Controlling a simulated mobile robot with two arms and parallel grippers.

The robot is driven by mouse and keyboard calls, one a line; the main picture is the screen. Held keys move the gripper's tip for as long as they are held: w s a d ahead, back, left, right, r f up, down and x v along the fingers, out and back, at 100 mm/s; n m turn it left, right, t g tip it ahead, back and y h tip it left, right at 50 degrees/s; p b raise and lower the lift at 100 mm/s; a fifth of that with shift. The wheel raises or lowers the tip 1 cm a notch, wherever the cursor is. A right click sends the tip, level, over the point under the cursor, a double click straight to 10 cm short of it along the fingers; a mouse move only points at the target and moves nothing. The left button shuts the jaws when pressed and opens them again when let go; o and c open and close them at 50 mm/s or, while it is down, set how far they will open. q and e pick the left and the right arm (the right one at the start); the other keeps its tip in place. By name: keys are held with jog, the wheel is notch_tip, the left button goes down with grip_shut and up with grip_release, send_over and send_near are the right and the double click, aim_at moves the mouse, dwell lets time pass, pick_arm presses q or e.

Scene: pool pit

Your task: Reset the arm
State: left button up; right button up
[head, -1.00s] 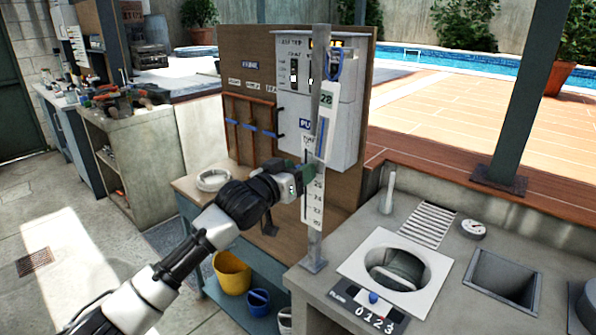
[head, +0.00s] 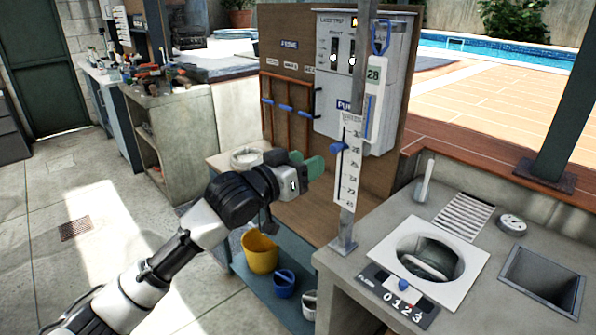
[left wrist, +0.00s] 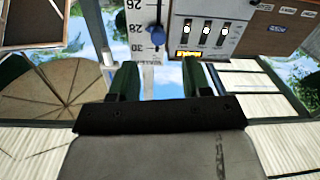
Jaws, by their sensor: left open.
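My left gripper (head: 307,168) is in the middle of the head view, in front of the brown board and to the left of the post with the white scale. Its green fingers are apart and hold nothing. In the left wrist view the two fingers (left wrist: 155,82) show with a clear gap between them. The white scale (head: 347,175) has a blue slider (head: 339,148) on its left side. The slider also shows in the left wrist view (left wrist: 155,31), just beyond the left finger. The gripper is apart from the scale. My right gripper is not in view.
A white control box (head: 360,70) hangs on the board (head: 285,50). A yellow bucket (head: 259,253) stands on the lower shelf. Open floor lies at left.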

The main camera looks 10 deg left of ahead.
pick_arm(q)
jog(key=shift+v, duration=0.85)
jog(key=a+f+n+g+y, duration=0.1)
jog(key=a+f+y, duration=0.15)
jog(key=f, duration=1.05)
jog(key=a+f+n+g+y, duration=0.15)
jog(key=a+f, duration=0.25)
jog(key=f, duration=0.8)
jog(key=a+f+n+g+y, duration=0.1)
jog(key=a+f+y, duration=0.2)
jog(key=f, duration=1)
jog(key=s+a+f+g+y, duration=0.1)
jog(key=s+a+f+g, duration=0.1)
jog(key=s+f, duration=0.65)
jog(key=s+a+f+g+y, duration=0.15)
jog(key=s+f, duration=0.45)
jog(key=f, duration=0.6)
jog(key=s+f+g, duration=0.2)
jog(key=s+f, duration=0.3)
jog(key=s, duration=0.7)
jog(key=s+f+g, duration=0.2)
jog(key=s+f, duration=0.3)
jog(key=s, duration=0.8)
jog(key=s+f+m+g, duration=0.1)
jog(key=s+f+g, duration=0.2)
jog(key=s, duration=1)
notch_tip(320, 180, down, 3)
jog(key=shift+s+d, duration=0.2)
jog(key=shift+d, duration=0.25)
